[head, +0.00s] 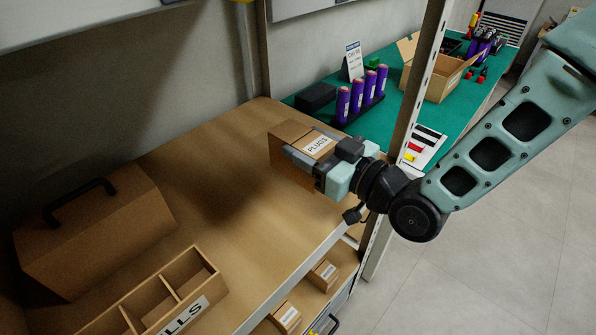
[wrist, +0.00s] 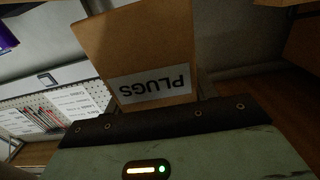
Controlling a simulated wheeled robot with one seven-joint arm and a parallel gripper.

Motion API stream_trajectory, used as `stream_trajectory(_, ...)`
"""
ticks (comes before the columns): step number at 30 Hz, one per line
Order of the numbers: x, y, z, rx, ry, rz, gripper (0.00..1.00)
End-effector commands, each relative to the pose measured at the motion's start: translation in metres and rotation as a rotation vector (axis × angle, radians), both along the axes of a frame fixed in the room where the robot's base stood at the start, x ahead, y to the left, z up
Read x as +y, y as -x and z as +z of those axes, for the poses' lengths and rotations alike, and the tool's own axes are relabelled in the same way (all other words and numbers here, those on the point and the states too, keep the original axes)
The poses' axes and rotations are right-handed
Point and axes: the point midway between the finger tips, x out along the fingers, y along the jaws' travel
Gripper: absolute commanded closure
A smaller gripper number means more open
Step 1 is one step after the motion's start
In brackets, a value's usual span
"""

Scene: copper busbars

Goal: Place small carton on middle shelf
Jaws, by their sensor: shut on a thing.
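The small carton (head: 289,148) is brown cardboard with a white label reading PLUGS. My gripper (head: 316,163) is shut on it, with a finger along its side. In the head view the carton is over the right end of a wooden shelf (head: 215,190), near the upright post. I cannot tell whether its underside touches the shelf. In the wrist view the carton (wrist: 150,55) stands out beyond the gripper, its label upside down. The far finger is mostly hidden.
A brown toolbox-shaped case (head: 95,230) and a divided wooden tray (head: 160,300) stand at the shelf's left. Small boxes (head: 323,274) lie on a level below. A metal post (head: 405,120) rises beside my gripper. Purple cylinders (head: 362,92) stand on a green bench behind. The shelf's middle is clear.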

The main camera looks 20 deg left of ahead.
Motion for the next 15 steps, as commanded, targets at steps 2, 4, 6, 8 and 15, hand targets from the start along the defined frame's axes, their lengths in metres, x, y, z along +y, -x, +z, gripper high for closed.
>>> stream_trajectory(2, 0.0, 0.0, -0.012, 0.002, 0.0, 0.0, 0.73)
stream_trajectory(4, 0.0, -0.001, -0.017, -0.001, -0.002, -0.001, 0.73)
stream_trajectory(6, 0.0, 0.0, -0.023, 0.001, -0.001, -0.001, 0.73)
stream_trajectory(8, 0.0, 0.0, -0.032, 0.002, 0.0, -0.001, 0.73)
stream_trajectory(15, 0.0, 0.0, -0.06, -0.001, -0.002, -0.001, 0.73)
